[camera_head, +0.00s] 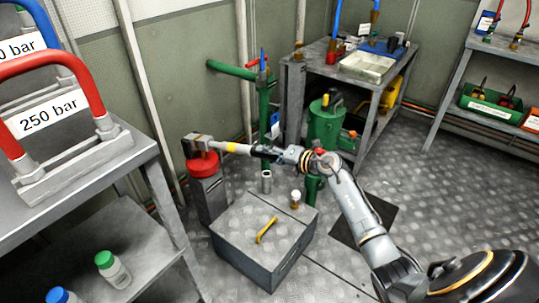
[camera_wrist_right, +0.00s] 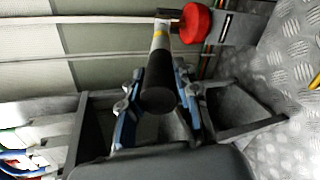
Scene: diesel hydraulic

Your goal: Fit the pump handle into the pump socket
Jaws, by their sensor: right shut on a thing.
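The pump handle (camera_head: 263,152) is a bar with a black grip, a yellow ring and a pale shaft. In the head view it lies nearly level, to the left of my right gripper (camera_head: 300,157). That gripper is shut on its black grip. In the right wrist view the handle (camera_wrist_right: 158,85) sits between the two fingers (camera_wrist_right: 159,103), its shaft pointing away. The shaft's far end reaches a grey metal block (camera_head: 197,143) above a red-topped post (camera_head: 203,166). I cannot tell whether the shaft is seated in it. My left gripper is not in view.
A grey box (camera_head: 255,245) with a yellow handle stands on the floor below. A short grey tube (camera_head: 267,184) stands behind it. A green pump body (camera_head: 325,125) and a workbench (camera_head: 340,70) are behind my gripper. A shelf rack (camera_head: 140,150) stands at left.

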